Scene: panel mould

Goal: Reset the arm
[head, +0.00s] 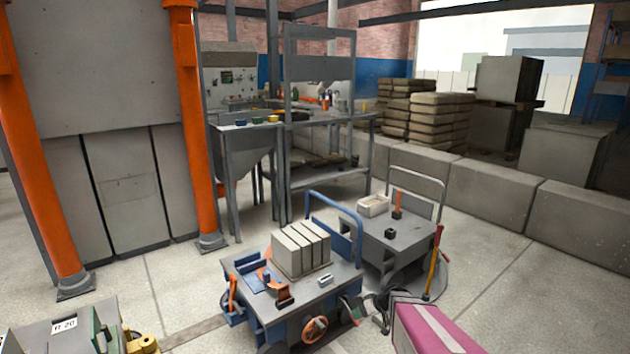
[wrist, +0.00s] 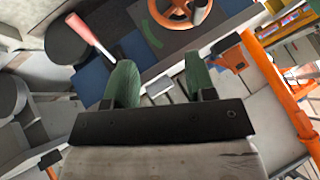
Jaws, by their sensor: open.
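My gripper (wrist: 158,78) shows in the wrist view with two green fingers standing wide apart on a black crossbar. Nothing is held between them. Behind the fingers are dark and blue flat surfaces and an orange ring-shaped wheel (wrist: 176,10). A red-and-white handle (wrist: 90,38) lies beyond the left finger, apart from it as far as I can tell. I cannot make out my gripper for certain in the head view.
A blue-edged cart (head: 240,262) carries several grey blocks (head: 301,248). A grey cart (head: 405,240) stands behind it. Orange posts (head: 190,120) flank grey panels at left. A low concrete wall (head: 490,190) runs along the right. Open floor (head: 535,285) lies at right front.

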